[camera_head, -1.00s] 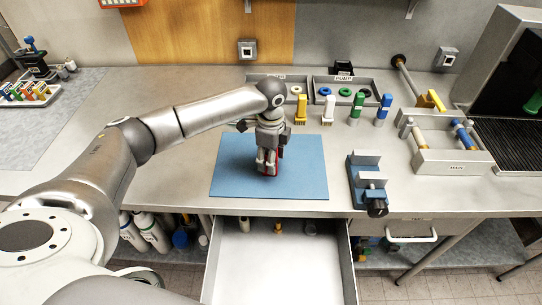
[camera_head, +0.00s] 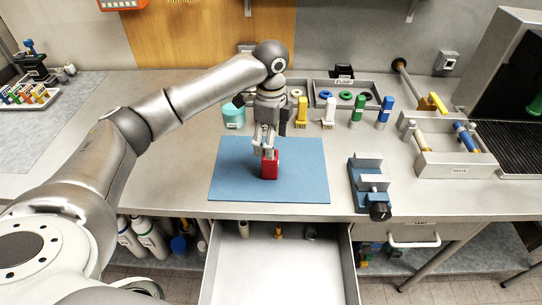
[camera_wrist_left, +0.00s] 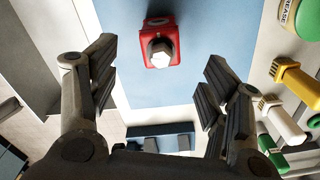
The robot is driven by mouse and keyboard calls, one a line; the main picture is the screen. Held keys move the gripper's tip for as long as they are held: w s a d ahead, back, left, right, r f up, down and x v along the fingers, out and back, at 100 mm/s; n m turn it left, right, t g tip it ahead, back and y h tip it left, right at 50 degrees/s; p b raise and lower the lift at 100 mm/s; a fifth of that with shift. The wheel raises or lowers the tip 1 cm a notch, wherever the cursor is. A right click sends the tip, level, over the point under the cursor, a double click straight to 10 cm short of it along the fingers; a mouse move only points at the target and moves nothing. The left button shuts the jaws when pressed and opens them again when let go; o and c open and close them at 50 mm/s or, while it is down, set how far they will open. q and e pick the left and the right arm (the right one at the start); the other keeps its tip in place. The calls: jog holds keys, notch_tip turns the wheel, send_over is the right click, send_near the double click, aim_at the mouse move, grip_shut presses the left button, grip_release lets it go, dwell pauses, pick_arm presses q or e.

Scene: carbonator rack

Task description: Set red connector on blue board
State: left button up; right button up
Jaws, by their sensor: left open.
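The red connector (camera_head: 270,165) stands upright on the blue board (camera_head: 305,180), near the board's middle. In the left wrist view the red connector (camera_wrist_left: 161,45) shows a pale hexagonal part, and the blue board (camera_wrist_left: 210,35) lies around it. My left gripper (camera_head: 266,146) is just above and behind the connector in the head view. Its fingers are open in the left wrist view (camera_wrist_left: 160,88), with nothing between the pads, and the connector lies beyond them. My right gripper is not in view.
A blue-grey vise (camera_head: 368,184) stands right of the board. Behind are a teal jar (camera_head: 233,116), yellow, white, green and blue pieces, and trays of rings (camera_head: 345,85). A grey rack (camera_head: 450,162) is further right. An open drawer (camera_head: 280,265) juts out in front.

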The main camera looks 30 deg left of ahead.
pick_arm(q)
jog(key=shift+r, duration=2.05)
